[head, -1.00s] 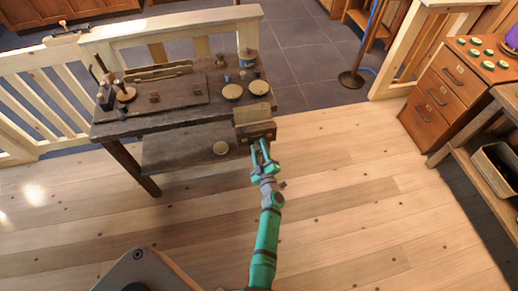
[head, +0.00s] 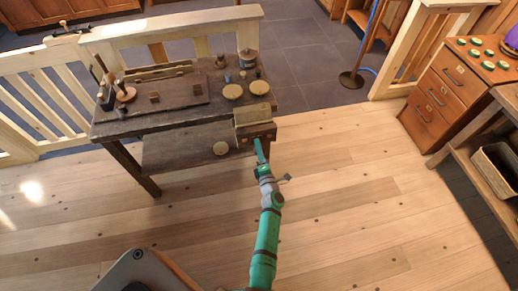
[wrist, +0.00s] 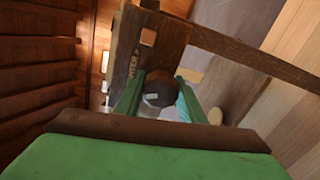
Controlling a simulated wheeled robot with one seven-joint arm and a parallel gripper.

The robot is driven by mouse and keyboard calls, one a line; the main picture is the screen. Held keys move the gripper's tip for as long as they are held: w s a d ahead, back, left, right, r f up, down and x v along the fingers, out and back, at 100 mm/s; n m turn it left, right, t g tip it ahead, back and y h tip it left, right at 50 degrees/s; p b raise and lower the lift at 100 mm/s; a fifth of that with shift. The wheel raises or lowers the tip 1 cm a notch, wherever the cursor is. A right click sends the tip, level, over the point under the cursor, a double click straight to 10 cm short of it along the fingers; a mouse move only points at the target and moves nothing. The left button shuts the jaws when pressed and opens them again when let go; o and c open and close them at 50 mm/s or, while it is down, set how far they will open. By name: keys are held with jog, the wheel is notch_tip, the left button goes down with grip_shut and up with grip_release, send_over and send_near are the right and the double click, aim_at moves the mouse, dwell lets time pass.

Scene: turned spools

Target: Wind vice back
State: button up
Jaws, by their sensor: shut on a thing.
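The vice (head: 256,132) is a wooden block with a dark front jaw at the right end of the dark workbench (head: 187,122). In the wrist view its dark jaw (wrist: 150,45) carries pale lettering, partly hidden. A dark round vice knob (wrist: 159,88) with a small pale mark sits in front of the jaw. My gripper (head: 259,142) reaches the vice's front from below in the head view. In the wrist view my gripper (wrist: 158,92) has a green finger on each side of the knob and is shut on it. The screw behind the knob is hidden.
The bench top holds round wooden discs (head: 232,91), a spool (head: 249,58) and small blocks. A pale railing (head: 175,27) runs behind. Drawers (head: 441,92) stand at right. The plank floor in front is clear.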

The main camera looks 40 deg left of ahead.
jog(key=n, duration=0.6)
jog(key=shift+a+r+n, duration=0.2)
jog(key=shift+r+n, duration=0.05)
jog(key=shift+n, duration=0.05)
jog(key=n, duration=0.5)
jog(key=shift+n, duration=0.3)
